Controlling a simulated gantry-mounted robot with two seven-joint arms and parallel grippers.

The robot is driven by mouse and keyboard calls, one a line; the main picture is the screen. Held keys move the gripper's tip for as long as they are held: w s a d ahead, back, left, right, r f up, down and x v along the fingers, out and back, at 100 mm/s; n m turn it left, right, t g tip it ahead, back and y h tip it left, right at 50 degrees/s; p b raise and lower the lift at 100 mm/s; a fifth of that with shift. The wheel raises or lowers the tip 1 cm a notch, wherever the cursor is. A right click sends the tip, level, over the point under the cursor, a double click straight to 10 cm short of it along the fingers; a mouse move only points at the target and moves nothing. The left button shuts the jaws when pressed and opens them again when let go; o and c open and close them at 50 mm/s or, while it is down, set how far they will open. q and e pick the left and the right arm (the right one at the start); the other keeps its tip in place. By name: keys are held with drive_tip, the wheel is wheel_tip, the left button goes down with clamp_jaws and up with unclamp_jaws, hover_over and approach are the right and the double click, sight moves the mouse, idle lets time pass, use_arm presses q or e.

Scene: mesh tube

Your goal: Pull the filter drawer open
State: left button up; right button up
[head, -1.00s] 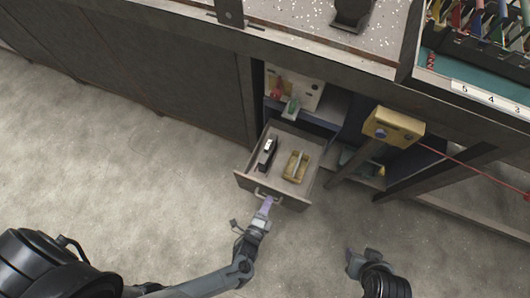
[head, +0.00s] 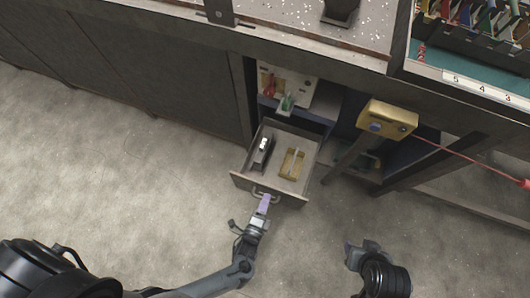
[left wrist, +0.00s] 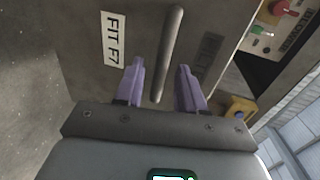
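The filter drawer (head: 250,183) stands pulled out of the cabinet under the bench, with its inside showing in the head view. Its curved handle (head: 258,193) is on the front panel. My left gripper (head: 265,203) is at the handle. In the left wrist view, its two purple fingers (left wrist: 160,88) are apart, with the handle bar (left wrist: 171,50) between them and gaps on both sides. A white label (left wrist: 113,38) is on the drawer front beside the handle. My right gripper (head: 360,250) is low at the right, away from the drawer; its fingers are unclear.
A black item (head: 262,152) and a yellow item (head: 291,163) lie in the drawer. A yellow box (head: 388,118) with a red cable (head: 460,158) is right of the drawer. A panel with coloured controls (head: 285,85) sits behind it. The floor in front is clear.

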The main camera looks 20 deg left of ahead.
use_arm(q)
drive_tip(key=p+v, duration=0.2)
drive_tip(key=v, duration=0.8)
drive_tip(key=shift+s+p, duration=0.35)
